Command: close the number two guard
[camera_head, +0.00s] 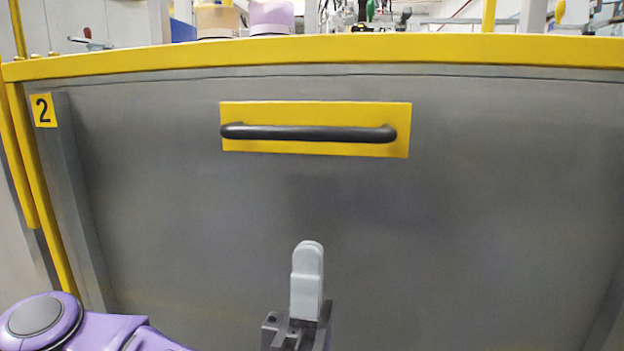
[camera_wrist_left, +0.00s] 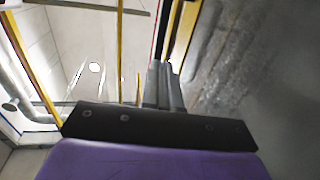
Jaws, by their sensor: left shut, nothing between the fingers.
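The number two guard (camera_head: 480,200) is a large grey panel that fills most of the head view, with a yellow top rail (camera_head: 330,52). A yellow label with a black 2 (camera_head: 43,110) is on its left post. A black bar handle (camera_head: 308,133) sits on a yellow plate (camera_head: 380,110) near the top of the panel. My left gripper (camera_head: 308,265) is in front of the panel, below the handle and apart from it, its fingers shut and empty. The left wrist view also shows the shut fingers (camera_wrist_left: 162,80), with grey panel surface to their right. My right gripper is not visible.
Yellow posts (camera_head: 40,200) stand along the left edge. Behind the top rail are a beige container (camera_head: 217,20), a purple container (camera_head: 271,17) and blurred workshop items. The panel face around the handle is clear.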

